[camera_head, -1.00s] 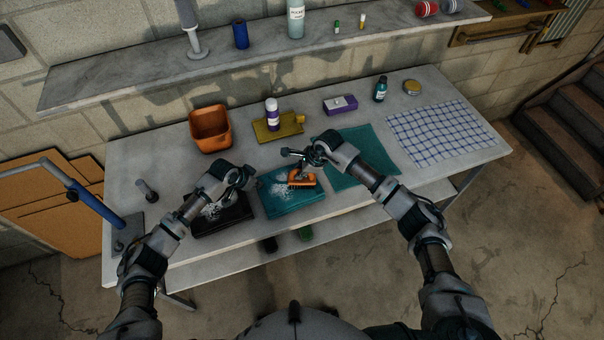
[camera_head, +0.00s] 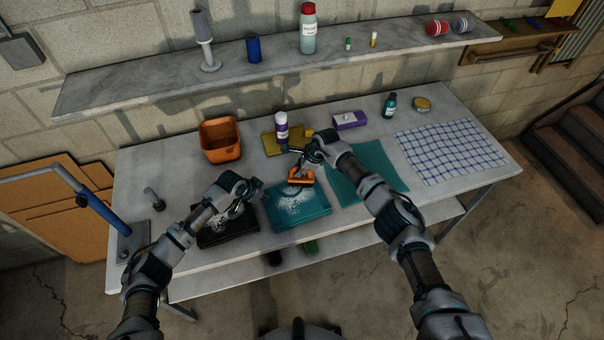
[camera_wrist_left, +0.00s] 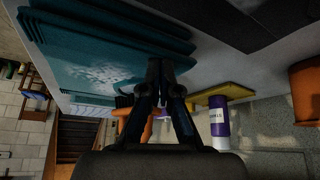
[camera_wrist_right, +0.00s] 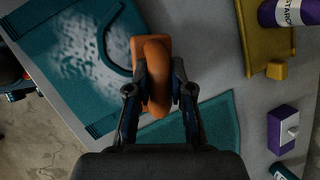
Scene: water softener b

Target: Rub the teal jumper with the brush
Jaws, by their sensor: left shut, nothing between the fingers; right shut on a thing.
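The folded teal jumper (camera_head: 298,208) lies flat near the table's front edge, with a pale white patch on top. It also shows in the right wrist view (camera_wrist_right: 65,65) and the left wrist view (camera_wrist_left: 90,45). My right gripper (camera_head: 308,160) is shut on the orange brush (camera_head: 301,177). The brush is at the jumper's far edge; I cannot tell whether it touches the cloth. In the right wrist view, the fingers (camera_wrist_right: 158,78) clasp the brush's handle. My left gripper (camera_head: 254,187) is shut and empty, left of the teal jumper and above the black folded garment.
The black garment (camera_head: 222,238) lies left of the teal jumper, and a flat teal cloth (camera_head: 385,165) lies right. A checked cloth (camera_head: 450,153) covers the right side.

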